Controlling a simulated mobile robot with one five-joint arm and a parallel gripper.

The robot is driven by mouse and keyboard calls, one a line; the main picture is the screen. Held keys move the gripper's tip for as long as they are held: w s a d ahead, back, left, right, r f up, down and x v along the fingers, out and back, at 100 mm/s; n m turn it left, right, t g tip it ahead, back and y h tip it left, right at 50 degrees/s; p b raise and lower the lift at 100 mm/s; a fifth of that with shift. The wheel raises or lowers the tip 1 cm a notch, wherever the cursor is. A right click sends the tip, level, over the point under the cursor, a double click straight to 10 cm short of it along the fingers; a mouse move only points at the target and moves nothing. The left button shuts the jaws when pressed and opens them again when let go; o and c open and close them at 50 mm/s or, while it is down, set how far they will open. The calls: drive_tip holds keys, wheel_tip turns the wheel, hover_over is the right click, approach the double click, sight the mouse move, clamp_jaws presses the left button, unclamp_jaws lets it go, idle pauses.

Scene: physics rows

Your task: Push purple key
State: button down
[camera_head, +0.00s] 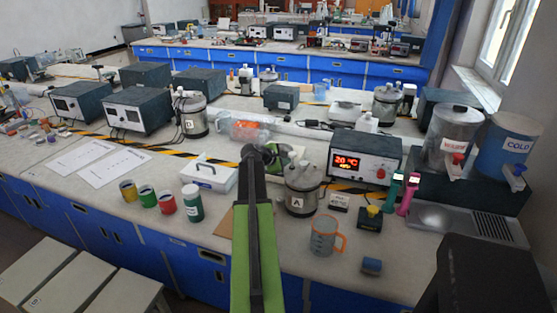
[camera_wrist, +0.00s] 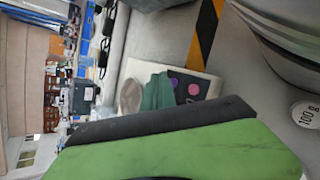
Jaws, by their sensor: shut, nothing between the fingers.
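In the wrist view, which is turned on its side, a pink-purple round key (camera_wrist: 193,89) sits on a dark panel of a pale device. A smaller purplish patch shows beside it, close to the green tips; I cannot tell if it is another key. My gripper (camera_wrist: 158,92) appears as dark green tips, shut and empty, in front of the device and partly covering the panel. I cannot tell whether the tips touch it. In the head view my gripper (camera_head: 280,157) is a small greenish shape at the end of my arm, and the key cannot be made out.
A steel pot marked A (camera_head: 303,203) stands right of my arm, with an orange-handled beaker (camera_head: 324,242) in front. A red-display box (camera_head: 362,165) stands behind. A white carrier box (camera_head: 209,175) and several coloured jars (camera_head: 192,207) stand left. Striped tape (camera_head: 120,140) crosses the bench.

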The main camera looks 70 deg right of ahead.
drive_tip(key=r+p, duration=0.3)
drive_tip(key=a+r+p, duration=0.1)
drive_tip(key=r+p, duration=0.1)
drive_tip(key=p, duration=0.1)
drive_tip(key=shift+r, duration=0.4)
